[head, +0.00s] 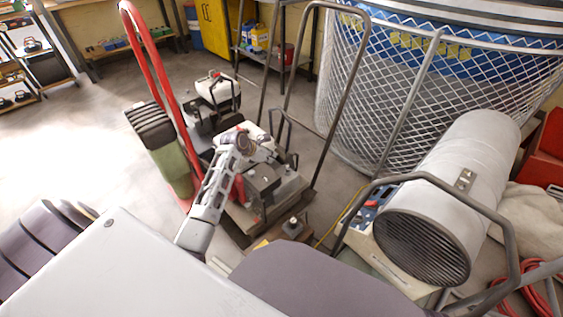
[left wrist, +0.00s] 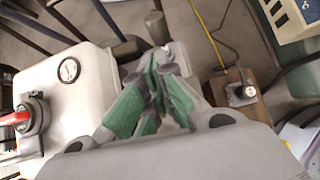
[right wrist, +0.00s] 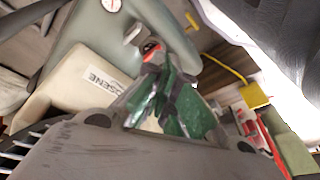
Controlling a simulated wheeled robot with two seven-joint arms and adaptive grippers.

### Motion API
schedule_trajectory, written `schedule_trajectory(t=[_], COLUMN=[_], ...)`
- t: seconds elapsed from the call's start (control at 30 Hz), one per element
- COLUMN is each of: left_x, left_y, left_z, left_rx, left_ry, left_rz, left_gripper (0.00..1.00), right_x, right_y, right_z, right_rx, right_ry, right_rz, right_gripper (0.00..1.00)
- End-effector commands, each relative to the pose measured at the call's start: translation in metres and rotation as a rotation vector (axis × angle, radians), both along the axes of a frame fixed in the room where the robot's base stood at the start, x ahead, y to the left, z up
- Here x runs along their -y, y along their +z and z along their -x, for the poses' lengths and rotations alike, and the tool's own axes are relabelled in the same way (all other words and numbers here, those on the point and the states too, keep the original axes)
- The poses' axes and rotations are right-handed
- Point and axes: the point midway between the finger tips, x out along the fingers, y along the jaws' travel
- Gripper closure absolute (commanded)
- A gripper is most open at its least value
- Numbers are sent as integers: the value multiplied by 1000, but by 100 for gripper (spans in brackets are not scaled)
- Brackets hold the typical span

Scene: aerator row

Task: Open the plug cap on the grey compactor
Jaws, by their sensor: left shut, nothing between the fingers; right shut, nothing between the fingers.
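The grey compactor (head: 288,188) stands in mid-floor in the head view, with dark tube handles rising behind it. My left gripper (head: 245,140) is over it, partly blending with its top. In the left wrist view a pale grey tank (left wrist: 85,98) with a round gauge (left wrist: 68,70) lies left of my left gripper (left wrist: 155,105). A dark round fitting with a red lever (left wrist: 17,118) sits on the tank; I cannot tell whether it is the plug cap. The left fingers are shut and empty, apart from the fitting. My right gripper (right wrist: 165,95) is shut and empty; I cannot make it out in the head view.
A red-handled machine (head: 183,135) stands left of the compactor. A grey cylindrical heater (head: 455,165) is at right, before a wire-mesh bin (head: 350,110). A brown block with a knob (left wrist: 245,92) stands near the left gripper. Open floor (head: 80,130) is at left.

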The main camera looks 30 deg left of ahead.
Motion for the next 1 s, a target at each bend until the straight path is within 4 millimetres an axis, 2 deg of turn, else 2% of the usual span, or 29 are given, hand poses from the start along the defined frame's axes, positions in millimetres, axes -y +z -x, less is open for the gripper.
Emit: schedule_trajectory(t=[0.57, 1.0], left_x=[0, 6], left_y=[-2, -27], left_z=[0, -19], left_rx=[-11, -11], left_ry=[23, 22], left_rz=[23, 22], left_gripper=[100, 100], right_x=[0, -2], right_y=[0, 12], right_z=[1, -1], right_rx=[-3, 27], right_ry=[0, 0], right_rz=[2, -13], right_gripper=[100, 100])
